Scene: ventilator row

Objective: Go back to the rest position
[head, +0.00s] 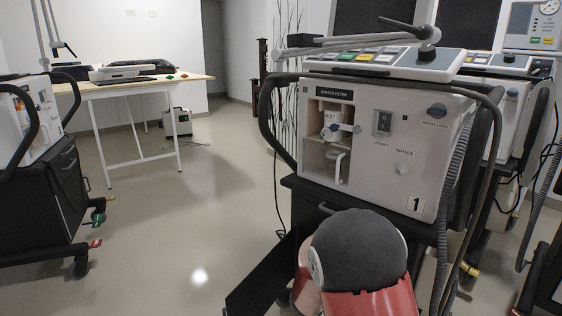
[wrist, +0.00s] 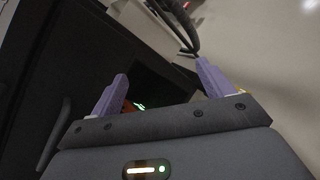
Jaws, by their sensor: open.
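My gripper (wrist: 160,92) shows in the wrist view with its two purple fingers wide apart and nothing between them. Beyond the fingers is a dark cart surface with a small green glow. In the head view part of my arm shows at the bottom centre, in front of the ventilator, and my gripper cannot be made out there. The ventilator (head: 372,180) marked 1 stands on a black cart.
A second ventilator (head: 510,110) stands behind at the right with hoses. Another black cart (head: 45,205) stands at the left. A wooden-topped table (head: 130,88) with equipment stands at the back. The floor (head: 170,240) between the left cart and the ventilator is clear.

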